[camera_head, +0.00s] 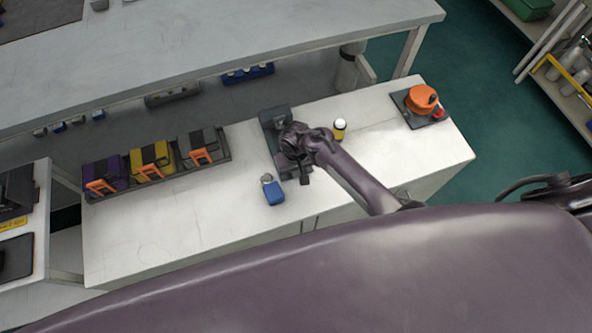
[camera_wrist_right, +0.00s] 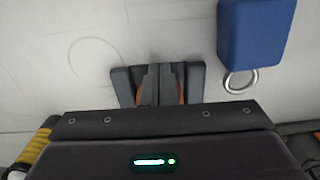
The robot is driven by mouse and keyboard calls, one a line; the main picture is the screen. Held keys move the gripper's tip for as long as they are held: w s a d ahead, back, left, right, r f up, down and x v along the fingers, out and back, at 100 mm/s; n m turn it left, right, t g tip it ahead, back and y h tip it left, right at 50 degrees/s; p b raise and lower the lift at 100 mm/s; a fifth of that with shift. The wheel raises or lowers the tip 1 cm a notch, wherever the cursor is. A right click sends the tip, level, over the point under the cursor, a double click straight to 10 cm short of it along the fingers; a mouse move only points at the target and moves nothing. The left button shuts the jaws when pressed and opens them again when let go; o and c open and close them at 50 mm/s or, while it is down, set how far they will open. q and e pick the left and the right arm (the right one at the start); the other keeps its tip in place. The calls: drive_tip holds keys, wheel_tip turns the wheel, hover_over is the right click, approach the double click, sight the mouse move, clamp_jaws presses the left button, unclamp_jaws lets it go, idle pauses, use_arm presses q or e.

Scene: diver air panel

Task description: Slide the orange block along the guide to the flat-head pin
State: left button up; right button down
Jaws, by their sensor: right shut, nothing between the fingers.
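My right gripper (camera_head: 302,178) is over the dark grey fixture (camera_head: 273,122) on the white bench; in the right wrist view its fingers (camera_wrist_right: 160,72) are shut together with nothing held. My arm and wrist cover much of the fixture, so I cannot make out the guide or the flat-head pin. I see no clear orange block; small orange slivers (camera_wrist_right: 181,92) show beside the fingers in the right wrist view, and I cannot tell what they belong to. My left gripper is not in view.
A blue padlock-like block with a metal ring (camera_head: 273,193) lies close to my right gripper. A yellow-and-black bottle (camera_head: 339,130) with a white top stands beyond my forearm. A rack of boxes (camera_head: 160,171) is left; an orange round device (camera_head: 420,98) sits right. The front-left bench is clear.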

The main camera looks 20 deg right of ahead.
drive_tip(key=shift+w, duration=0.2)
drive_tip(key=w+b, duration=0.2)
drive_tip(key=w, duration=0.1)
drive_tip(key=w+b, duration=0.2)
drive_tip(key=w, duration=0.2)
drive_tip(key=shift+w+a+f, duration=0.1)
drive_tip(key=shift+a+f, duration=0.05)
drive_tip(key=shift+f, duration=0.05)
drive_tip(key=shift+w+r, duration=0.1)
drive_tip(key=shift+r, duration=0.15)
